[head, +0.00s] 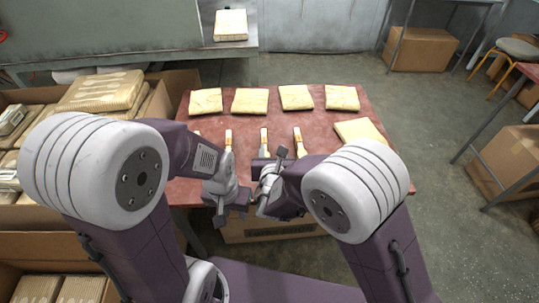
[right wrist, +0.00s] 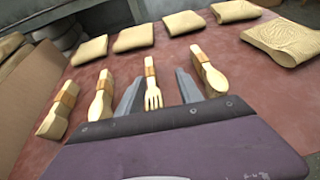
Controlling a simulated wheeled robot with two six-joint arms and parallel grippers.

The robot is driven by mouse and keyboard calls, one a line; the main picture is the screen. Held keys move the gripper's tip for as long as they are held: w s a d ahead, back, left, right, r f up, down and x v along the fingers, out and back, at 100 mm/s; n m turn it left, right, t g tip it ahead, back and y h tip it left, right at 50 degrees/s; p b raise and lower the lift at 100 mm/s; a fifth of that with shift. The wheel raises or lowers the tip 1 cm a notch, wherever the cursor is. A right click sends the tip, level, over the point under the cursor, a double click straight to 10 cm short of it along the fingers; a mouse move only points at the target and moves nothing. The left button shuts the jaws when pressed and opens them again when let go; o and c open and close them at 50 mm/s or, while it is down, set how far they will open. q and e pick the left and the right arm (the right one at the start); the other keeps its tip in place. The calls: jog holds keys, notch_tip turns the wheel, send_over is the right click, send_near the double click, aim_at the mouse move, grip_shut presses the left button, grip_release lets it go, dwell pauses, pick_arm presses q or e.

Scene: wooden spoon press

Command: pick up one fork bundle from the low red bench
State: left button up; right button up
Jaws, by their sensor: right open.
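The low red bench (head: 225,118) carries a row of wooden cutlery bundles with orange-brown bands. In the right wrist view a fork bundle (right wrist: 152,92) shows its tines towards me, between spoon bundles at left (right wrist: 103,98) and right (right wrist: 208,72). In the head view it appears to be the bundle with its upper end showing (head: 264,136) beyond my right gripper (head: 271,160). My right gripper is open; its grey fingers (right wrist: 158,91) stand either side of the fork bundle, and contact cannot be judged. My left gripper (head: 230,208) hangs near the bench's front edge, its jaws unclear.
Several tan packets (head: 249,101) line the bench's back, and another (head: 360,132) lies at its right. Boxes with more packets (head: 100,92) crowd the left. A carton (head: 265,229) stands below the bench front. Open floor (head: 420,105) lies to the right.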

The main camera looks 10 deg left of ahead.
jog(key=shift+s+a+f+y+b, duration=0.35)
jog(key=shift+s+a+f, duration=0.25)
jog(key=shift+s+f, duration=0.3)
jog(key=shift+s+a+f+n, duration=0.2)
jog(key=shift+a+n, duration=0.1)
jog(key=shift+w+a, duration=0.1)
jog(key=b+x, duration=0.2)
jog(key=x, duration=0.7)
jog(key=shift+b, duration=0.4)
pick_arm(q)
notch_tip(320, 180, down, 4)
jog(key=shift+s+f, duration=0.15)
jog(key=shift+f, duration=0.05)
pick_arm(e)
grip_shut()
